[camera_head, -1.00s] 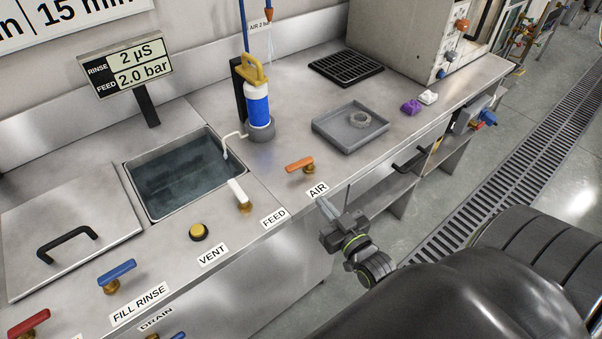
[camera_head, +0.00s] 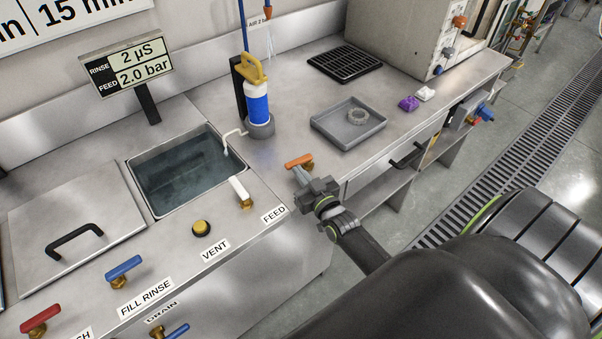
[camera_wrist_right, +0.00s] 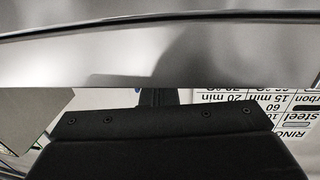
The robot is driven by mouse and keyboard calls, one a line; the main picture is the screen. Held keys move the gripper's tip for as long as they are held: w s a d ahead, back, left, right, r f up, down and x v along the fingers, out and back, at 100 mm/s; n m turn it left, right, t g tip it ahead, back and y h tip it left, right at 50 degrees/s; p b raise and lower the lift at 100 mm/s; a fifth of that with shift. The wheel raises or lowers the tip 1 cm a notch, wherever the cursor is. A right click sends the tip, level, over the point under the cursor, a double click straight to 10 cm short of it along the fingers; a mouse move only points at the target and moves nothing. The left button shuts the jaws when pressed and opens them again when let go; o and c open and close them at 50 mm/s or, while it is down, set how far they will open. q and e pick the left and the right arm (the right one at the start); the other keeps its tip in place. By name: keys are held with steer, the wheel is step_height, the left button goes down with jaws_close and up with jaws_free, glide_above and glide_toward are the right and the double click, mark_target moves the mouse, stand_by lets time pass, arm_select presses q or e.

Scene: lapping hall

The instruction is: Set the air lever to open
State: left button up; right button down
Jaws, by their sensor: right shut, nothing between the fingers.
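The air lever is an orange handle (camera_head: 299,161) on a brass stem, on the steel bench right of the sink. Its AIR label is hidden behind my right gripper in the head view. My right gripper (camera_head: 298,174) is shut and empty. Its fingertips are right by the lever's near side; I cannot tell whether they touch it. In the right wrist view, the dark gripper body (camera_wrist_right: 175,140) fills the bottom and the lever cannot be made out. My left gripper is not in view.
The white feed lever (camera_head: 239,190) stands left of my gripper. A blue-and-white bottle (camera_head: 257,100) with a yellow handle stands behind the air lever. A grey tray (camera_head: 371,135) with a ring lies to the right. The sink (camera_head: 165,180) is open at the left.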

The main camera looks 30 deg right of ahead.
mark_target(289, 169)
steer(key=shift+w+a+r, duration=0.1)
steer(key=shift+w+a, duration=0.15)
steer(key=shift+w, duration=0.15)
stand_by(0.4)
steer(key=shift+w+a+p, duration=0.3)
steer(key=shift+w+p, duration=0.2)
steer(key=shift+w+a, duration=0.2)
steer(key=shift+w, duration=0.85)
steer(key=shift+w+p, duration=0.1)
steer(key=shift+p, duration=0.2)
